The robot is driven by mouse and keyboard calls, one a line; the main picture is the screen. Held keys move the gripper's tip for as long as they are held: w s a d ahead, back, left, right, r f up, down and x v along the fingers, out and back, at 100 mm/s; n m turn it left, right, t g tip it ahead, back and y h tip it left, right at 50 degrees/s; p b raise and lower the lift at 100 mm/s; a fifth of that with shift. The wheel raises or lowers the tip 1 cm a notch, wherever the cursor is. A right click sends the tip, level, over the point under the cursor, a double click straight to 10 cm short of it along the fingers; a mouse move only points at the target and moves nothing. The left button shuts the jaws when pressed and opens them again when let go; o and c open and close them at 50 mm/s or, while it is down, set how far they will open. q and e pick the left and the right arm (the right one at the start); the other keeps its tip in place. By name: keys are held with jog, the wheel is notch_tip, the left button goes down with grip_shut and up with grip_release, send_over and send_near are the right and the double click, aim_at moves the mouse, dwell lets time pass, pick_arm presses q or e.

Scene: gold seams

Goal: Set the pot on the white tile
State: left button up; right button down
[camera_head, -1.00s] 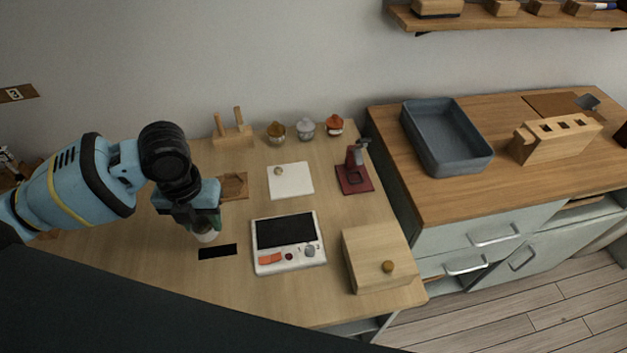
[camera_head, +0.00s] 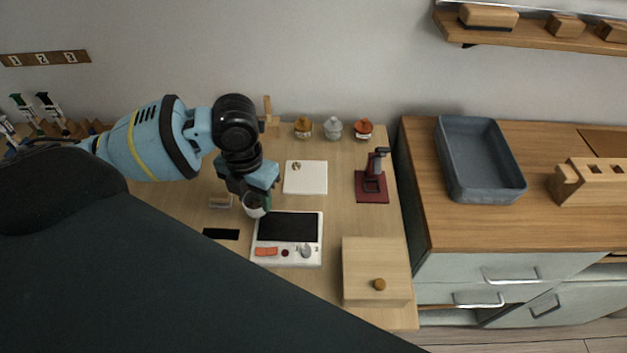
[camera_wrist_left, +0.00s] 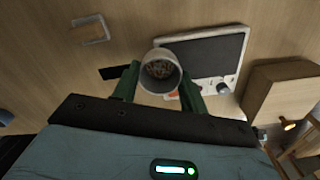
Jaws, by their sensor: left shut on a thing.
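My left gripper (camera_head: 257,196) is shut on a small white pot (camera_head: 254,211), just behind and left of the scale's upper left corner. In the left wrist view the pot (camera_wrist_left: 160,72) sits between the two green fingers (camera_wrist_left: 160,88), its round mouth towards the camera and dark, grainy matter inside. I cannot tell whether its base touches anything. The white tile (camera_head: 307,181) lies flat on the table, behind and right of the gripper, with a small brownish piece (camera_head: 296,166) near its back left. My right gripper is not in view.
A scale (camera_head: 287,256) with a dark plate lies in front of the gripper. A black strip (camera_head: 221,234) lies to its left. Lidded jars (camera_head: 333,129) stand behind the tile, a red stand (camera_head: 372,185) to its right. A wooden box (camera_head: 376,258) is at front right.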

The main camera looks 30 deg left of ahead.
pick_arm(q)
jog(key=w+d, duration=0.1)
jog(key=w, duration=0.3)
jog(key=w+d+f, duration=0.1)
jog(key=w, duration=0.4)
jog(key=w+d, duration=0.2)
jog(key=w, duration=0.3)
jog(key=shift+w+d+f+b, duration=0.1)
jog(key=shift+w+f+b, duration=0.15)
jog(key=shift+b, duration=0.15)
jog(key=shift+w+d, duration=0.1)
jog(key=shift+w, duration=0.15)
jog(key=shift+w+f, duration=0.15)
jog(key=shift+f, duration=1.6)
jog(key=shift+f, duration=0.15)
jog(key=o, duration=1)
jog(key=shift+c, duration=0.2)
